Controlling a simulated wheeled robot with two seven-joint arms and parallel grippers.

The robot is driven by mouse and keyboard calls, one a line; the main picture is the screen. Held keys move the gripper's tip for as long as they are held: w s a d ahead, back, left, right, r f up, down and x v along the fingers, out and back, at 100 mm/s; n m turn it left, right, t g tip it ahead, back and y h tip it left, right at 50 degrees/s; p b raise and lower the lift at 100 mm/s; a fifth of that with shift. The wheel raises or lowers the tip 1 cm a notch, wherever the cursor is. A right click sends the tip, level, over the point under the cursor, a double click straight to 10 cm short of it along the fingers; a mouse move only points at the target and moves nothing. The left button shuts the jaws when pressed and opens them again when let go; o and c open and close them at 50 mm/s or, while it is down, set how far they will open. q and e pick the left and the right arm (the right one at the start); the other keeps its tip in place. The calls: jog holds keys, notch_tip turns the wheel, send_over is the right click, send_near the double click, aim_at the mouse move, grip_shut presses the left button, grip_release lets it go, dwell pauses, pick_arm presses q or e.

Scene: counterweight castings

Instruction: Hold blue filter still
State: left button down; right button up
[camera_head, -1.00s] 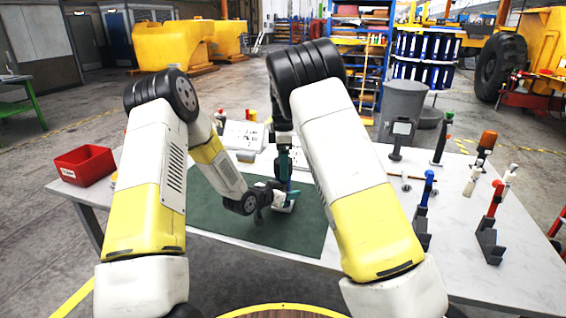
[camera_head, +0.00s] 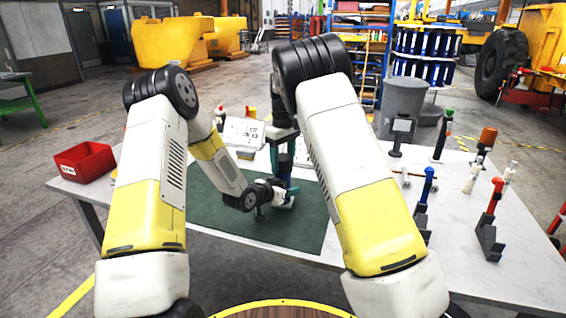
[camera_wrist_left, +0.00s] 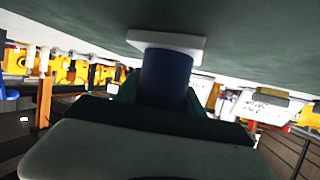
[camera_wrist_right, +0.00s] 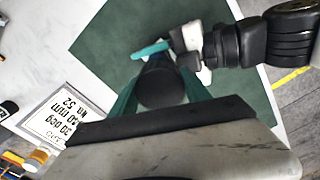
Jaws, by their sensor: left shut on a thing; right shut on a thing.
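The blue filter (camera_wrist_left: 166,72) stands on a white square base (camera_wrist_left: 168,42) on the green mat (camera_head: 300,234); the left wrist view shows this upside down. My left gripper (camera_head: 285,191) reaches in low from the left, its teal fingers shut on the filter's blue body just above the base. My right gripper (camera_head: 281,155) points down from above. In the right wrist view its teal fingers close around the dark round top (camera_wrist_right: 162,86) of the upright part. The right arm and gripper hide part of the filter in the head view.
A red bin (camera_head: 84,162) stands at the table's left. A printed white card (camera_head: 243,133) lies behind the mat. A grey canister (camera_head: 402,115) stands at the back right. Blue (camera_head: 425,200) and red-topped (camera_head: 491,220) tools in dark holders stand at the right. The mat's front is clear.

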jog(key=m, duration=0.4)
jog(key=shift+m, duration=0.3)
jog(key=m, duration=1.3)
jog(key=o, duration=1.5)
jog(key=shift+o, duration=0.2)
jog(key=shift+r, duration=2.25)
